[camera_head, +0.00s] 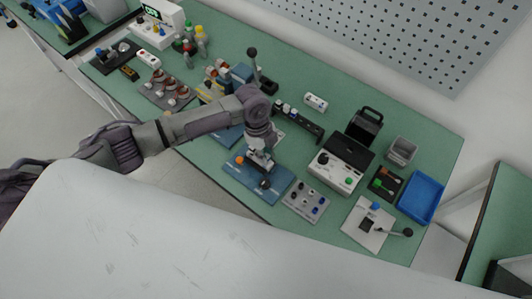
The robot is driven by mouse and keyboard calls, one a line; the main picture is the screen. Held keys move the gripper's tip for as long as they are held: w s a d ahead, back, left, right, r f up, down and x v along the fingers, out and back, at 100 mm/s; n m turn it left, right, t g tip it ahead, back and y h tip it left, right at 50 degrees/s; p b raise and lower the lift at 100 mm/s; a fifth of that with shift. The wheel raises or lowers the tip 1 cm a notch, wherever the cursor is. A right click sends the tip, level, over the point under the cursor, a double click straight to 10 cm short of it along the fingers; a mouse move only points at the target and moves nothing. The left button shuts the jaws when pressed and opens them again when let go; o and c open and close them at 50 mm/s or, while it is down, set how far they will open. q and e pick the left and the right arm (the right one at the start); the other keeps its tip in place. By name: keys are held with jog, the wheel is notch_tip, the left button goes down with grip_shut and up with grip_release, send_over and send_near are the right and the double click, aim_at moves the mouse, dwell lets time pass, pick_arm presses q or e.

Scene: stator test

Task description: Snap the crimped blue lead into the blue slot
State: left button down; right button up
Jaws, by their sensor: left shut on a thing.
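My left gripper (261,163) points down above the blue board (247,186) at the front middle of the green bench. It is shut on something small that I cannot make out. Orange and dark parts (265,184) show on the board by the fingertips. A grey block (305,201) with several dark and blue round spots stands just right of the board, apart from the gripper. I cannot pick out the blue lead or tell which spot is the blue slot. My right gripper is not in view.
A grey tester with a dark lid (336,174), a white plate with a lever (367,224) and a blue bin (421,197) stand to the right. A tray of copper coils (166,93) and several bottles (201,42) stand to the left. A dark rail (298,121) lies behind my gripper.

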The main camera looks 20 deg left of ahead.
pick_arm(q)
jog(key=c, duration=1)
grip_release()
jog(key=r, duration=0.4)
jog(key=a+r, duration=0.1)
jog(key=r, duration=0.3)
jog(key=a+r, duration=0.1)
jog(key=r, duration=0.2)
jog(key=shift+w+a+r, duration=0.15)
jog(key=shift+w+r, duration=0.25)
